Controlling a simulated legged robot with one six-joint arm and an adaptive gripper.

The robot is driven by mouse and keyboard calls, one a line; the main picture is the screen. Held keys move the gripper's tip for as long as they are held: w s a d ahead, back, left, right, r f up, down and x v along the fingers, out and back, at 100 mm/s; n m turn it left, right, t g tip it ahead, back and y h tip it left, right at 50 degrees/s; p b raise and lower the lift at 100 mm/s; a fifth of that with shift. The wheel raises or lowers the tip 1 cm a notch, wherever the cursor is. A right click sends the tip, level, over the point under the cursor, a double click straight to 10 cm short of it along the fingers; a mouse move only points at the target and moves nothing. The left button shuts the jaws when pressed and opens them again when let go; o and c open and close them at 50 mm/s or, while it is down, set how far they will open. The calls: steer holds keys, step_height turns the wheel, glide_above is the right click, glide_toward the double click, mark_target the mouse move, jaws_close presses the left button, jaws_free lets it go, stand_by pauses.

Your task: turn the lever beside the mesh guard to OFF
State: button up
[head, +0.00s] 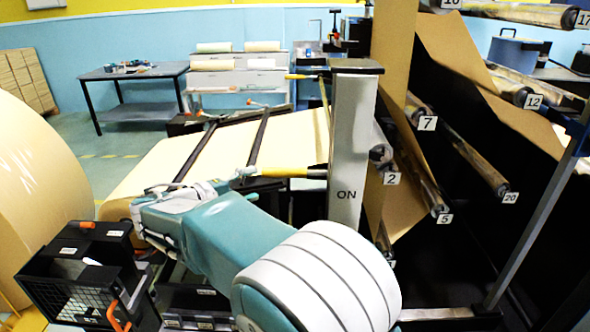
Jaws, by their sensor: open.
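A black box with a mesh guard (88,298) stands at the lower left in the head view. A lever with an orange handle (118,317) is beside the mesh, low at the guard's right side. The lever's position marking is too small to read. My gripper (152,225) is at the end of my teal and white arm, above and to the right of the guard. It is open and apart from the lever, with its fingers mostly hidden by my wrist.
A grey post (346,150) marked ON, with a yellow handle (283,171), stands right of my wrist. A large kraft roll (40,190) is close at the left. Numbered rollers (428,185) and brown paper fill the right. Open floor lies behind, near a table (135,73).

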mark_target(278, 175)
steer(key=x, duration=1)
steer(key=shift+w+d, duration=0.1)
steer(key=shift+a+f, duration=0.15)
steer(key=shift+a, duration=0.45)
steer(key=shift+d, duration=0.2)
steer(key=c, duration=0.9)
steer(key=shift+d, duration=0.15)
jaws_close()
